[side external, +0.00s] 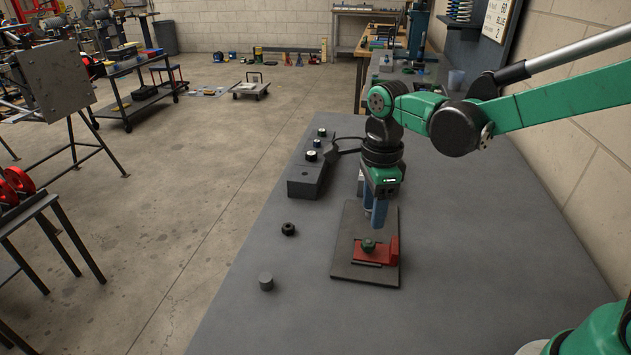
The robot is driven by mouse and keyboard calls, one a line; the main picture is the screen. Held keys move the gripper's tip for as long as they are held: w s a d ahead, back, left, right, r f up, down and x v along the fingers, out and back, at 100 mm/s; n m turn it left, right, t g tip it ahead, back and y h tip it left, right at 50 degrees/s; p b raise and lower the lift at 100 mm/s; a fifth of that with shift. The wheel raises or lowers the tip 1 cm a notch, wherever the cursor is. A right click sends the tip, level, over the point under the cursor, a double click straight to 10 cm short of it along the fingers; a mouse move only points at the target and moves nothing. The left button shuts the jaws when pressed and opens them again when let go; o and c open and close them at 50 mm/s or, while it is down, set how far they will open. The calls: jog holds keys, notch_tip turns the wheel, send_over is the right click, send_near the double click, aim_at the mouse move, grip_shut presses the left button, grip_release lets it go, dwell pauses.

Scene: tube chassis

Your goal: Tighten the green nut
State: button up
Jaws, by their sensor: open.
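The green nut (368,245) sits on a red fixture (391,252) that is fixed to a dark base plate (350,275) on the grey table. My gripper (376,222) points down, with its blue fingers just behind and above the nut in this view. It is open and holds nothing that I can see. The gap between the fingers is hard to make out, and I cannot tell whether a finger touches the nut. What is under the nut is hidden.
A dark block (304,184) with several round knobs stands left of my arm. A black nut (288,229) and a small grey cylinder (266,281) lie on the table (440,320) to the left. The table is clear at the front and right.

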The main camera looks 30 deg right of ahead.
aim_at(369, 241)
jog(key=m, duration=0.3)
jog(key=shift+f, duration=3.35)
jog(key=n, duration=0.3)
jog(key=shift+f+n, duration=0.1)
jog(key=shift+n, duration=0.3)
jog(key=n, duration=0.3)
jog(key=shift+n, duration=0.4)
jog(key=n, duration=1.6)
grip_shut()
